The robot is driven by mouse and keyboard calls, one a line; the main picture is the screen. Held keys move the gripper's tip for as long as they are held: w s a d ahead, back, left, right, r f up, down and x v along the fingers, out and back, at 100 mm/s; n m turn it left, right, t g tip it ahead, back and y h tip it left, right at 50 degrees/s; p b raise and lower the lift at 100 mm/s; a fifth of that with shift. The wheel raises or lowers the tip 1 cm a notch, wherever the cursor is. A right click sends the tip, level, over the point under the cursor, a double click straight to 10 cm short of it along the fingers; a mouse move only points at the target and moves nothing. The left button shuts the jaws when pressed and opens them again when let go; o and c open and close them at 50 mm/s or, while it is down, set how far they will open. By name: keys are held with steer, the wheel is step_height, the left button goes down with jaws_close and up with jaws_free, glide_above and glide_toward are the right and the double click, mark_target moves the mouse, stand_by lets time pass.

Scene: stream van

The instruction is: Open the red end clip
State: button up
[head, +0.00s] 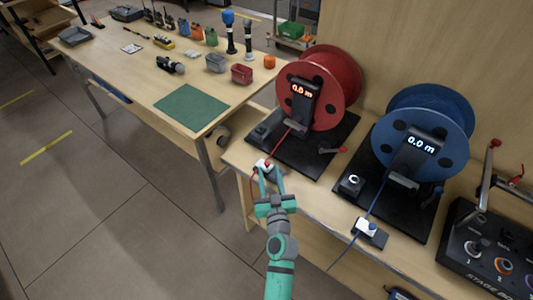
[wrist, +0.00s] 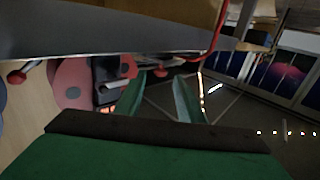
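The red end clip (head: 265,164) is a small pale block with a red top at the front left edge of the bench, below the red reel (head: 322,88). A red cable runs from the reel to it. My gripper (head: 268,176) is at the clip, with its fingers apart and tips close to it. I cannot tell whether they touch. In the wrist view the two green fingers (wrist: 160,88) stand apart, with a small red part (wrist: 163,70) beyond their tips. The gripper partly hides the clip, and its lever position is unclear.
A blue reel (head: 425,125) stands to the right, its blue cable passing a similar clip (head: 370,232) at the bench edge. A control box (head: 490,250) is at far right. A second table (head: 120,75) with bins, tools and a green mat (head: 190,109) is at left. Floor is clear left.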

mark_target(264, 163)
steer(key=w, duration=0.3)
steer(key=w+a, duration=0.1)
steer(key=w, duration=0.5)
steer(key=shift+a, duration=0.25)
steer(key=shift+c, duration=0.7)
